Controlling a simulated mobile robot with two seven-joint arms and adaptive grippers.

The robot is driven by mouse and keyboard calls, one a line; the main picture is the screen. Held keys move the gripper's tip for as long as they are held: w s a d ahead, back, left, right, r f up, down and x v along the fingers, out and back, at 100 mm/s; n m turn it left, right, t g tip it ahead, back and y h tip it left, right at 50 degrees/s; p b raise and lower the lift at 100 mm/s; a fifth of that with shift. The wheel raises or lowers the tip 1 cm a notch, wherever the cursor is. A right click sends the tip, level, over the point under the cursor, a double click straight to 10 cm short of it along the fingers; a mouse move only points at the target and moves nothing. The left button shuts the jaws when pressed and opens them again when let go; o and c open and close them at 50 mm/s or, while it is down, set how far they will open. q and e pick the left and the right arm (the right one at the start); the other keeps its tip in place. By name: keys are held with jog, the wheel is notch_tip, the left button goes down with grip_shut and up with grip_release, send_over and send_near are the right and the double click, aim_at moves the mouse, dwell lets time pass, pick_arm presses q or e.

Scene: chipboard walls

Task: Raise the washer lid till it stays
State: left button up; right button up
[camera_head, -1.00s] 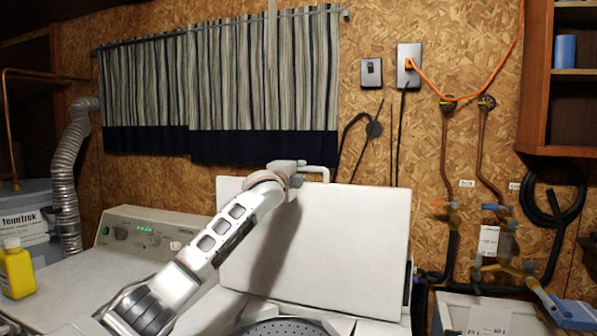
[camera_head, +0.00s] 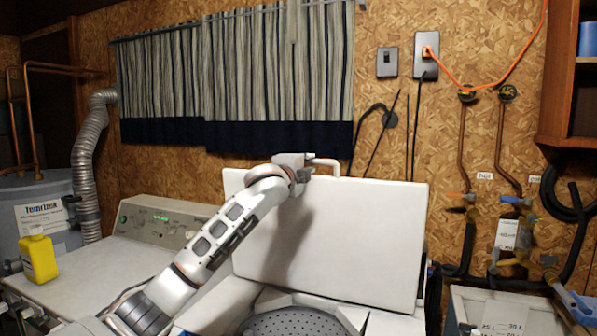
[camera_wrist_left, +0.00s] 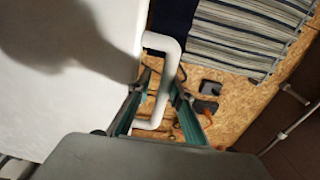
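The washer lid (camera_head: 350,240) is a white panel standing nearly upright above the washer's opening, where the grey perforated drum (camera_head: 295,323) shows. A white bent handle (camera_head: 328,164) sticks out at the lid's top edge. My left gripper (camera_head: 302,165) is at that handle, with the arm crossing in front of the lid. In the left wrist view the handle (camera_wrist_left: 169,80) passes between the two teal-edged fingers (camera_wrist_left: 158,108), which stand apart with a gap around it. The lid (camera_wrist_left: 70,80) fills the left of that view. My right gripper is out of view.
A white appliance top (camera_head: 95,275) with a control panel (camera_head: 160,223) stands at left, with a yellow bottle (camera_head: 38,257) on it. Pipes and valves (camera_head: 510,230) and a grey tub (camera_head: 500,305) are at right. A striped curtain (camera_head: 240,75) hangs behind the lid.

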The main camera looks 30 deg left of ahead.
pick_arm(q)
jog(key=s, duration=0.7)
jog(key=shift+s+f+p, duration=0.15)
jog(key=shift+f+p, duration=0.1)
jog(key=shift+p, duration=0.1)
